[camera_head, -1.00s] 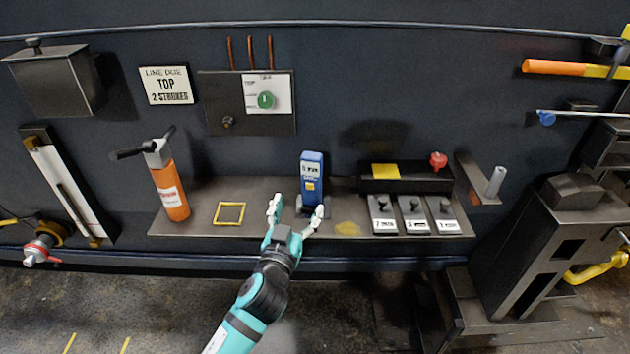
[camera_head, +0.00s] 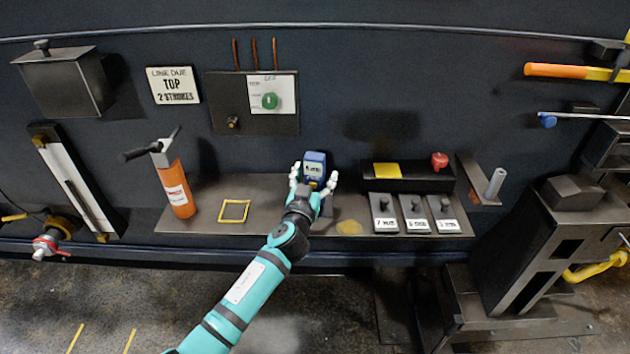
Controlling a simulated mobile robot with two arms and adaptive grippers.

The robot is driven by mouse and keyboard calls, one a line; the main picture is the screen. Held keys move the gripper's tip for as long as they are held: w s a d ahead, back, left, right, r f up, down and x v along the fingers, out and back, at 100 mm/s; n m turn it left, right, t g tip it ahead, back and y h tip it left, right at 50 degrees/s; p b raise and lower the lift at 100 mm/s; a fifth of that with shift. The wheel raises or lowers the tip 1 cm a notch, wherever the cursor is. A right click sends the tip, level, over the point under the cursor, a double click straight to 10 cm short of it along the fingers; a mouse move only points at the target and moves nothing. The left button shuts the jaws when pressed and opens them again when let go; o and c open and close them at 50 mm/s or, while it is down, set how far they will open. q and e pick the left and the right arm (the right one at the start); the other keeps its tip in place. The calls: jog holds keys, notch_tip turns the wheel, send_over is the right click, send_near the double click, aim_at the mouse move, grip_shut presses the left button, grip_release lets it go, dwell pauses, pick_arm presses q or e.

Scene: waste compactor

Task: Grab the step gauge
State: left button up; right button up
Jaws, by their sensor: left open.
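A blue upright device with a small pale display (camera_head: 314,166) stands on the grey shelf; I take it as the step gauge, though no readable label confirms this. My left gripper (camera_head: 313,182) is open, with one pale fingertip at each side of the device. I cannot tell whether the fingers touch it. The gripper and wrist hide the device's lower part and its base. My right gripper is not in view.
The shelf (camera_head: 270,187) also holds an orange cylinder with a handle (camera_head: 176,190), a yellow square frame (camera_head: 234,211) and a black block (camera_head: 430,182) with a red knob. Several labelled knob units (camera_head: 415,215) stand right of the gripper. A control panel (camera_head: 250,103) hangs behind.

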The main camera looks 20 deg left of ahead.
pick_arm(q)
jog(key=shift+c, duration=0.3)
jog(key=shift+r, duration=0.1)
jog(key=c, duration=1.4)
